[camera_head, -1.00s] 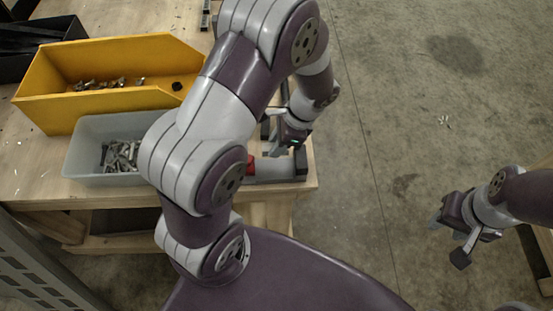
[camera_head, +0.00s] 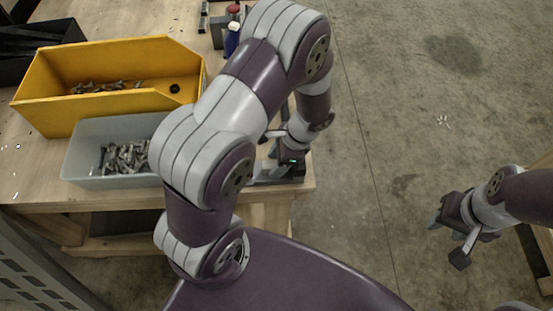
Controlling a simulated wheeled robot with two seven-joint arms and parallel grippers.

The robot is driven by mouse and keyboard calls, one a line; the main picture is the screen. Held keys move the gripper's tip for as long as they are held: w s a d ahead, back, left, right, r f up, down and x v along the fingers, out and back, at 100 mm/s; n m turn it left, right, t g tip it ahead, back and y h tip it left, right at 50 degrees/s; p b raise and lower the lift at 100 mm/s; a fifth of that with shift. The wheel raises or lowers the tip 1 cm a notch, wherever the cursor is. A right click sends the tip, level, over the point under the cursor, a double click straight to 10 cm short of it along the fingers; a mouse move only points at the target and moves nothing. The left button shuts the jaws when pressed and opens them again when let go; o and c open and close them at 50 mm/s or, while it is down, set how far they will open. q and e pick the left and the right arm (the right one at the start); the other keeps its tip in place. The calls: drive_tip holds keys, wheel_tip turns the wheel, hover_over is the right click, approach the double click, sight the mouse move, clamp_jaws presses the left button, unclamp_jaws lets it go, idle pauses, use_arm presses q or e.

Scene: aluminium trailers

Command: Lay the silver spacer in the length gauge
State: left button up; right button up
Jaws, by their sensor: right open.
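My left gripper (camera_head: 287,159) is low over the front right corner of the workbench. It is at a grey metal fixture (camera_head: 285,175), which looks like the length gauge; my arm and gripper cover much of it. I cannot make out the silver spacer, and I cannot see whether the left jaws hold anything. My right gripper (camera_head: 449,238) is open and empty, off to the right above the concrete floor and away from the bench.
A translucent grey bin (camera_head: 85,165) with metal parts stands on the wooden bench (camera_head: 25,165). A yellow bin (camera_head: 45,112) with bolts is behind it. A blue bottle with a red top (camera_head: 232,38) stands at the back. My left arm hides the bench middle.

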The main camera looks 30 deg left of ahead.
use_arm(q)
drive_tip(key=v, duration=1.2)
drive_tip(key=s+a+r+n+t+h, duration=0.1)
drive_tip(key=s+r+n+t+h, duration=0.1)
drive_tip(key=s+n, duration=0.4)
drive_tip(key=n+t+h, duration=0.1)
drive_tip(key=n, duration=0.4)
drive_tip(key=shift+s+a+r+t+h+p, duration=0.2)
drive_tip(key=shift+s+r+t+h+p, duration=0.05)
drive_tip(key=shift+r+t+h+p, duration=0.15)
